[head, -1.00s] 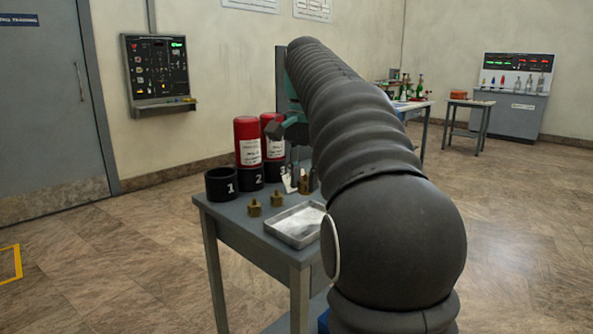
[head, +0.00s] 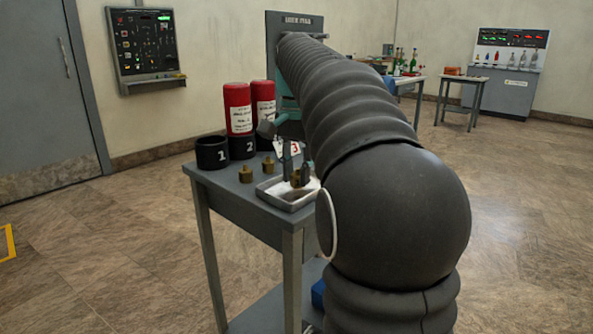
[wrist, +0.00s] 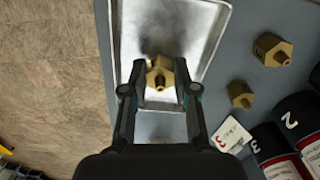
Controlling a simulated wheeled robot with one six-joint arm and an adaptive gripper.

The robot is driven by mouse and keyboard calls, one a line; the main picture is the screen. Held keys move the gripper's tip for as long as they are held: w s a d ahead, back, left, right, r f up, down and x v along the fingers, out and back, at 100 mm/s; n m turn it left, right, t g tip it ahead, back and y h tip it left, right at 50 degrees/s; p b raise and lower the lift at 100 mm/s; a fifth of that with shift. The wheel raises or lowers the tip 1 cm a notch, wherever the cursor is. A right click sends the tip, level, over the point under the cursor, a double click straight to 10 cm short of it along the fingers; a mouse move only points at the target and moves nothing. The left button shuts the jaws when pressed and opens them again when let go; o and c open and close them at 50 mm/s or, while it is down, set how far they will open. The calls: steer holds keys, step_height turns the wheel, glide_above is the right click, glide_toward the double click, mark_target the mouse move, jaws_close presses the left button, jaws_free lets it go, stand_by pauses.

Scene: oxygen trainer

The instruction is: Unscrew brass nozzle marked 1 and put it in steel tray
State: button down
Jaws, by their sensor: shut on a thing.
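My gripper (wrist: 157,92) is shut on a brass nozzle (wrist: 160,78) with a hexagonal body. In the wrist view the nozzle is inside the outline of the steel tray (wrist: 128,20). I cannot tell whether the nozzle touches the tray floor. No number on it is readable.
A black holder marked 1 (head: 212,153) stands empty on the grey table (head: 222,180). A red cylinder (head: 238,108) sits in holder 2, with another red cylinder (head: 263,98) beside it. A white card marked 3 (wrist: 231,135) lies close to my gripper's right side.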

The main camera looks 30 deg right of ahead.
steer(key=shift+f, duration=0.4)
stand_by(0.4)
steer(key=c, duration=0.8)
jaws_free()
steer(key=shift+r, duration=3.75)
